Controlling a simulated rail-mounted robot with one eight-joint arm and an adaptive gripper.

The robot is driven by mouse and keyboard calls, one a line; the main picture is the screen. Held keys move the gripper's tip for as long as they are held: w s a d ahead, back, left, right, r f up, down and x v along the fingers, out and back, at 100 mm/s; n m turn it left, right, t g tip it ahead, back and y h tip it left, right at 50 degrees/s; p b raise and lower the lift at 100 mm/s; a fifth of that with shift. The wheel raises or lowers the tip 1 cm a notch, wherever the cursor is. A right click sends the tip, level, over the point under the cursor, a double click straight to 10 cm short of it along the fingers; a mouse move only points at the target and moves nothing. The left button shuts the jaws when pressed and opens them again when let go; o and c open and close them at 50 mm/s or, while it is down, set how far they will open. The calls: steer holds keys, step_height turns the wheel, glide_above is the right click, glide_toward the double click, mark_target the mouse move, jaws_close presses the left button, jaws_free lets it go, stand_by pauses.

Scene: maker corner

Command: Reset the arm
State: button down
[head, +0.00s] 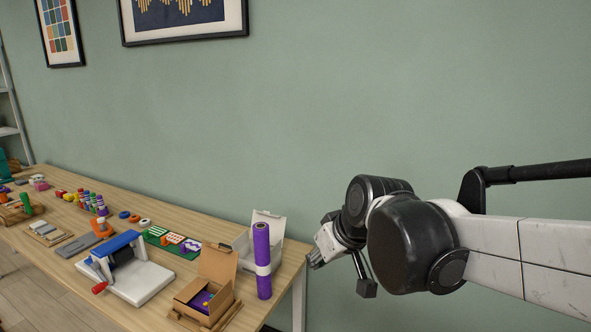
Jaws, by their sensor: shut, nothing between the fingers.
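My arm (500,245) reaches in from the right edge, with its dark joints near the middle right. My gripper (314,263) is at the end of the arm, small and partly hidden behind its own links. It points left and is shut with nothing held. It is in the air just beyond the right end of the wooden table (150,312), near a purple roll (262,262), and appears apart from it.
An open cardboard box (208,300), a white open box (270,228) and a blue-and-white machine with a red handle (125,265) crowd the table's right end. Several small coloured items lie farther left. The space before the green wall (300,110) is clear.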

steer(key=s+d+f+m+h, duration=0.1)
steer(key=s+d+f+m, duration=0.1)
steer(key=s+d, duration=0.5)
steer(key=s+d+f+m+t+h, duration=0.1)
steer(key=s+d+f+m+h, duration=0.1)
steer(key=s+d, duration=0.6)
steer(key=shift+s+m, duration=0.9)
steer(key=c, duration=2.5)
jaws_free()
steer(key=shift+d, duration=0.1)
